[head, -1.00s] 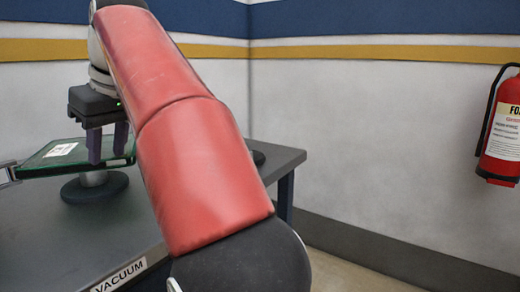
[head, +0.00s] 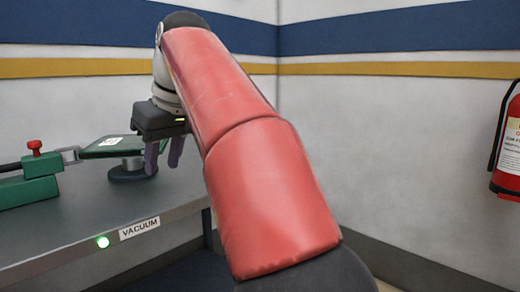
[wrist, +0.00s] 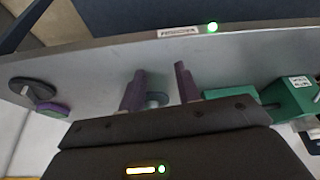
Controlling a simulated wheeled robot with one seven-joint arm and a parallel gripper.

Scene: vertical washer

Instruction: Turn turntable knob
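A dark round knob-like part (wrist: 33,92) lies at the left of the wrist view, with a small purple piece (wrist: 53,108) beside it. I cannot tell for sure that it is the turntable knob. In the head view my red arm hides that part of the table. My gripper (head: 163,158) is open and empty above the table, to the right of a green plate (head: 112,146) on a round dark stand (head: 130,172). In the wrist view my gripper (wrist: 160,80) shows two purple fingers apart, with the round part off to their left.
A green block (head: 30,190) with a red-topped lever (head: 35,146) stands at the table's left. A lit green button (head: 102,242) and a VACUUM label (head: 139,228) are on the grey table's (head: 75,225) front edge. A fire extinguisher (head: 508,150) hangs on the right wall.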

